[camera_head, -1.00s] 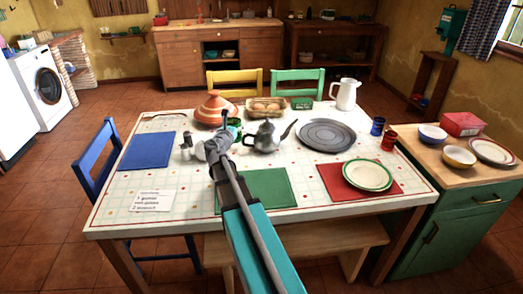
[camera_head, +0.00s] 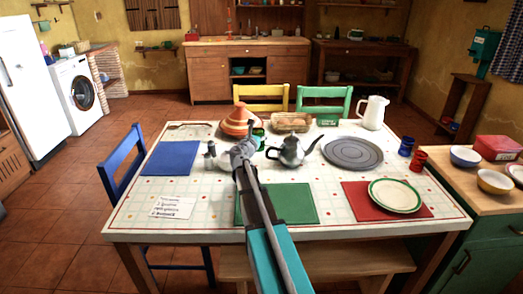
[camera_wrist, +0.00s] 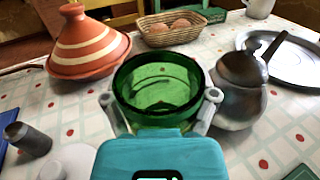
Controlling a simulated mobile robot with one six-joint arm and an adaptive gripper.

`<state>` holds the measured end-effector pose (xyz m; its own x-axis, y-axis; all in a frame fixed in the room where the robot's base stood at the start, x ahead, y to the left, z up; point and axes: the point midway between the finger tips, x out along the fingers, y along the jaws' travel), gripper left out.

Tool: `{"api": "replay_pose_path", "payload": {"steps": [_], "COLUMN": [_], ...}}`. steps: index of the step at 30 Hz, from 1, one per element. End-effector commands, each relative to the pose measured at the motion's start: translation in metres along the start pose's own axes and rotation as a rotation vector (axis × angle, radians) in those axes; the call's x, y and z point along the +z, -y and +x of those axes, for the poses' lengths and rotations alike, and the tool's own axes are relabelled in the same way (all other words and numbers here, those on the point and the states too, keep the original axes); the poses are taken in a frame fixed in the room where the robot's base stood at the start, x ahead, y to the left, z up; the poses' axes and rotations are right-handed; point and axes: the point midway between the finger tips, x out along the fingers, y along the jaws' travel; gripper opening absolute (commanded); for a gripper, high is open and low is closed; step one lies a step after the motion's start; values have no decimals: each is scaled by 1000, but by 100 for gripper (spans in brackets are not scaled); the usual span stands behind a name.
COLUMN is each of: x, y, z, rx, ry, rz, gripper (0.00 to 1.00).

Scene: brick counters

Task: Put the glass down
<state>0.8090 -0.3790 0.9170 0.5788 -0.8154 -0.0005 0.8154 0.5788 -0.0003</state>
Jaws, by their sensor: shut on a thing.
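The green glass (camera_wrist: 158,88) is upright between the fingers of my gripper (camera_wrist: 160,102) in the wrist view, its open rim facing up. My gripper is shut on it, one finger on each side. In the head view the glass (camera_head: 259,137) shows partly behind my gripper (camera_head: 246,146), over the middle of the white table (camera_head: 325,200). Its base is hidden, so I cannot tell if it touches the tabletop. The terracotta tagine (camera_wrist: 88,45) stands to its left and the metal teapot (camera_wrist: 238,92) close to its right.
A basket of eggs (camera_wrist: 172,28) lies behind the glass. Grey shakers (camera_wrist: 28,138) stand at the left. A grey round tray (camera_head: 352,153) lies right of the teapot. Blue (camera_head: 170,158), green and red mats cover parts of the table; bare cloth lies between them.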

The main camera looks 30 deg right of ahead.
Motion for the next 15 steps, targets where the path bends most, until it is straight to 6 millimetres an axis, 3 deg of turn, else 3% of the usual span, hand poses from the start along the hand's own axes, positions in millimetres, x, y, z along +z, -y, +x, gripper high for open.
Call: {"api": "replay_pose_path", "payload": {"steps": [3,15], "x": [-14,-51], "y": [-11,-22], "z": [24,47], "rx": [-1,-1], "ry": [0,0], "rz": [0,0], "gripper": [20,20]}}
